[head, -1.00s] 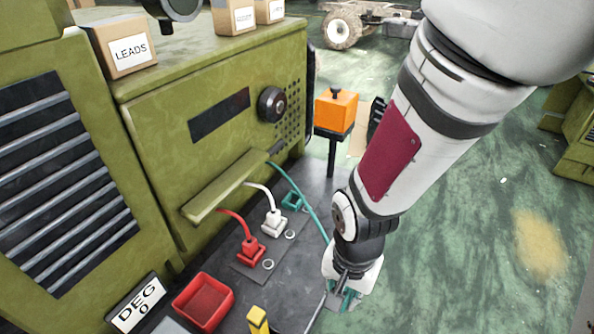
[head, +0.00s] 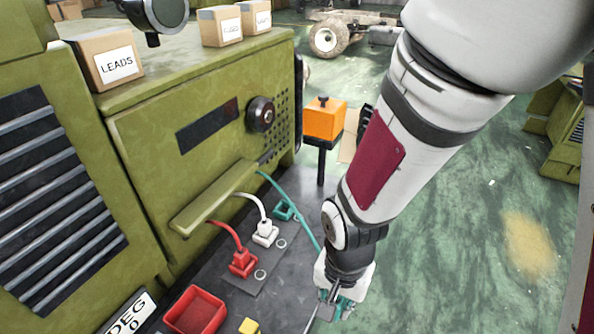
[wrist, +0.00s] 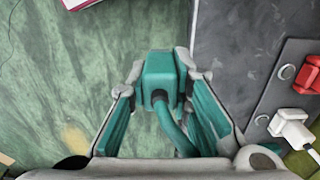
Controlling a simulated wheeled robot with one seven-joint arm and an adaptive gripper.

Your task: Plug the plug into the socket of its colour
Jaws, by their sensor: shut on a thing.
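The teal plug (wrist: 158,78) is between the two fingers of my gripper (wrist: 158,70) in the wrist view, and its teal cord trails back toward the camera. In the head view my gripper (head: 335,302) holds it out past the bench's right edge, partly hidden by my wrist. The teal cord (head: 302,228) runs up to the green machine. The empty-looking teal socket (head: 283,210) sits on the bench, left of and farther back than my gripper. A white plug (head: 264,234) and a red plug (head: 243,261) stand in place in a row nearer to the camera.
The dark bench top (head: 285,290) has a red tray (head: 195,311) and a yellow block (head: 249,326) near the front. The green machine (head: 190,130) with its ledge (head: 212,198) stands behind the sockets. An orange box (head: 323,120) stands on a post beyond. Open floor lies right.

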